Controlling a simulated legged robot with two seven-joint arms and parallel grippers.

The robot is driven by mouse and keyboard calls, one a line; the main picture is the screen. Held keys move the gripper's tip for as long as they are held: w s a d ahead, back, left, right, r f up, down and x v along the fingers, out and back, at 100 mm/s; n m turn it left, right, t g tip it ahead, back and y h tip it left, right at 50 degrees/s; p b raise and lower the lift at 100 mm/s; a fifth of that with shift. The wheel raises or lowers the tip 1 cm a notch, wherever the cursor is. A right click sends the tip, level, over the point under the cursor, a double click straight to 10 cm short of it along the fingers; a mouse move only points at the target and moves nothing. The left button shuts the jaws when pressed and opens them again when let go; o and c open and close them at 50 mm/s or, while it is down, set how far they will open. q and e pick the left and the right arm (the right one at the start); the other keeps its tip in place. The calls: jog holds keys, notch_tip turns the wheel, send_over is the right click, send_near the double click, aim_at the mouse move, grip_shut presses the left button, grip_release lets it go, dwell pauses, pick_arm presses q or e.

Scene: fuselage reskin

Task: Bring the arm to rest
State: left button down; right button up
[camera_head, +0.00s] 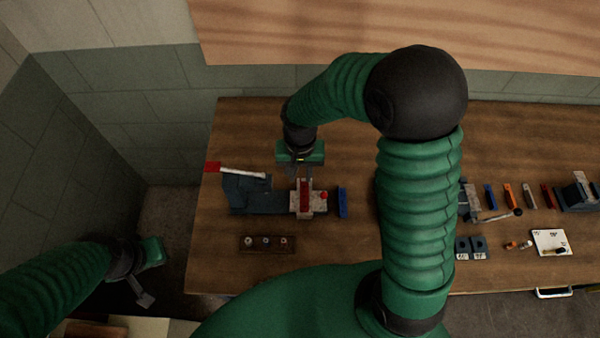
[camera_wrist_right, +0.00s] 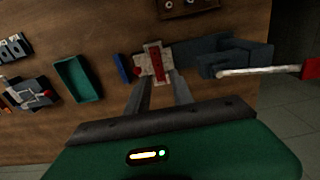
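My right arm rises in the middle of the head view and bends left over the bench. My right gripper (camera_head: 308,183) points down above a dark bench device (camera_head: 262,199) with a pale block (camera_head: 296,205) and a red strip across it. In the right wrist view the two fingers (camera_wrist_right: 163,88) are apart, with the pale block (camera_wrist_right: 143,65) beyond their tips. Whether they touch it is unclear. Nothing shows held. My left gripper (camera_head: 143,296) hangs at the lower left, off the bench; its finger gap is not clear.
The wooden bench (camera_head: 330,260) carries a small block with several holes (camera_head: 267,244), a blue piece (camera_head: 343,202), and several tools and a white card (camera_head: 551,242) at right. A red-tipped lever (camera_head: 240,172) sticks out left. A teal tray (camera_wrist_right: 78,78) shows in the wrist view.

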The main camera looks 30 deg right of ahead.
dwell(0.3)
jog(key=s+f+n+t+b, duration=0.2)
jog(key=s+f+n+b, duration=0.3)
jog(key=b, duration=0.6)
notch_tip(320, 180, down, 2)
jog(key=s, duration=0.2)
jog(key=shift+s+d+t, duration=0.3)
jog(key=shift+s, duration=0.1)
